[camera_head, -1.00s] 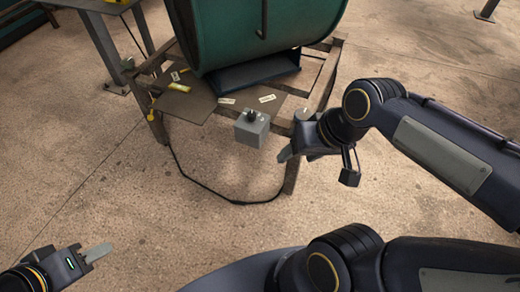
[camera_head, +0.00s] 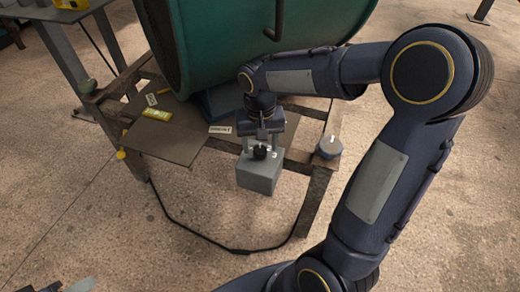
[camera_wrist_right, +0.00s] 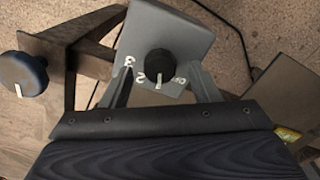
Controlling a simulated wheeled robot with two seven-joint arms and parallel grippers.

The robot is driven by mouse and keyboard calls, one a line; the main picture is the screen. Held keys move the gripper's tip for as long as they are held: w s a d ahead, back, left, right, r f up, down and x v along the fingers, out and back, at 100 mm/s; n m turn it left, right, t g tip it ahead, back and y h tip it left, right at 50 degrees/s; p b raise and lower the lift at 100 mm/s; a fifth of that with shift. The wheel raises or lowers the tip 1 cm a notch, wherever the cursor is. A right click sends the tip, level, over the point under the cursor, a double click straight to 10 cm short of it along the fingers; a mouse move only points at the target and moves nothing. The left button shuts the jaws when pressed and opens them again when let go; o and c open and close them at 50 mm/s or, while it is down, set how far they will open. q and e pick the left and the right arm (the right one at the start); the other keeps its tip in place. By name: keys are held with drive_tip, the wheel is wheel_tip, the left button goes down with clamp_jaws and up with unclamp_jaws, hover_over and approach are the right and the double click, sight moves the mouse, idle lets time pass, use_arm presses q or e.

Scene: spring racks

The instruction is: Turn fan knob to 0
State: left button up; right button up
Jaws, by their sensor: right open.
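The fan knob (camera_head: 260,152) is a small black dial on a grey control box (camera_head: 259,175) at the front of the wooden frame. My right gripper (camera_head: 262,146) is open, its fingers on either side of the knob. In the right wrist view the knob (camera_wrist_right: 158,62) stands between the spread fingers, with a gap visible around it. Its white pointer line faces the gripper. White marks "3" and "2" lie left of the pointer; another mark to its right is hard to read. My left gripper (camera_head: 80,286) is partly cut off at the lower left.
A green drum (camera_head: 255,40) stands on the wooden frame behind the box. A blue round knob (camera_head: 329,148) with a white line sits on the frame to the right. A black cable (camera_head: 190,233) loops on the floor. Labels lie on the brown board (camera_head: 165,142).

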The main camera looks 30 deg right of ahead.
drive_tip(key=shift+f, duration=0.8)
drive_tip(key=c, duration=1)
drive_tip(key=shift+r, duration=0.1)
drive_tip(key=n+p, duration=0.2)
drive_tip(key=n, duration=0.1)
drive_tip(key=shift+r, duration=0.1)
drive_tip(key=shift+n+p, duration=1.2)
drive_tip(key=shift+n, duration=1.3)
